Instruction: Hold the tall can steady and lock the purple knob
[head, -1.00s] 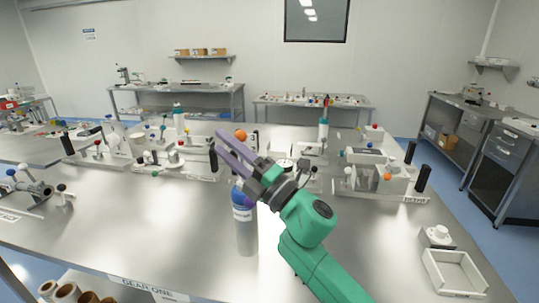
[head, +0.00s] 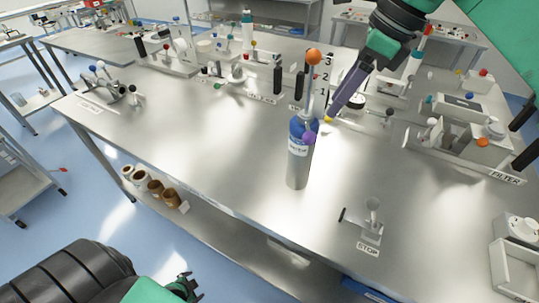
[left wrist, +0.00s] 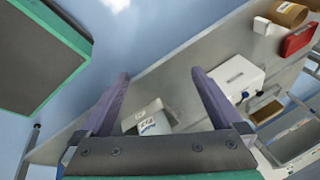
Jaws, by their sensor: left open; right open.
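The tall can (head: 298,166) is silver with a blue top and stands upright on the steel bench in the head view. The purple knob (head: 309,138) shows at the right of its blue top. My right gripper (head: 329,119) comes down from the upper right. Its purple fingers overlap in this view, with their tips just right of and above the knob; I cannot tell whether they touch it. My left gripper (left wrist: 160,74) is open in the left wrist view, with nothing between its fingers, away from the can.
An orange ball (head: 314,55) on a post rises behind the can. A small STOP fixture with a lever (head: 372,222) stands at the front right.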

